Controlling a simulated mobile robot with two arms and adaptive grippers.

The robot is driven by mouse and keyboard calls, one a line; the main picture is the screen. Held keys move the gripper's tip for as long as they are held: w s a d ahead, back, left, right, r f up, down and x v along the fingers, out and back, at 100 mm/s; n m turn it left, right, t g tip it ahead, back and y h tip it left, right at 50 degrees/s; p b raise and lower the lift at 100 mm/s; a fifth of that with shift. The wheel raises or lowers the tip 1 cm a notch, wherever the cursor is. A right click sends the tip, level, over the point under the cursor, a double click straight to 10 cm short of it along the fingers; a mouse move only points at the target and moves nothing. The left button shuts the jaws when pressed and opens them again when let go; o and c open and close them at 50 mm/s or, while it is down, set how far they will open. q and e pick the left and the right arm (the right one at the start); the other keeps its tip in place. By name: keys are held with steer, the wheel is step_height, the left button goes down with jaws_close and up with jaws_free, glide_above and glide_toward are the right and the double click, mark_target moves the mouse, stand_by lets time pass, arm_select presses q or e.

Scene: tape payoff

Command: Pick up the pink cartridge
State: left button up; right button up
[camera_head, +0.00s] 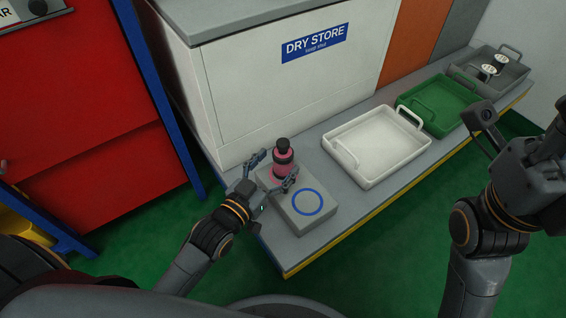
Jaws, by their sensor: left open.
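The pink cartridge (283,162) has a black knobbed top and stands upright on the left part of a grey block (322,222). My left gripper (274,170) is open at the cartridge, with one finger on its left and the other at its lower right. I cannot tell whether the fingers touch it. Some pink shows at the cartridge's foot, partly hidden by the gripper. My right arm (490,222) is at the right side, and its gripper is out of view.
The block's right part has an empty blue ring (307,202). Further right on the grey bench stand an empty white tray (372,178), a green tray (440,127) and a grey tray (515,72) holding white-topped items. The white DRY STORE cabinet (260,100) rises behind.

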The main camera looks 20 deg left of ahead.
mark_target(277, 161)
arm_select(q)
steer(key=shift+b+x, duration=0.85)
steer(key=shift+x, duration=1)
steer(key=shift+a, duration=0.2)
steer(key=shift+c, duration=0.5)
steer(key=c, duration=1.3)
steer(key=shift+r, duration=0.1)
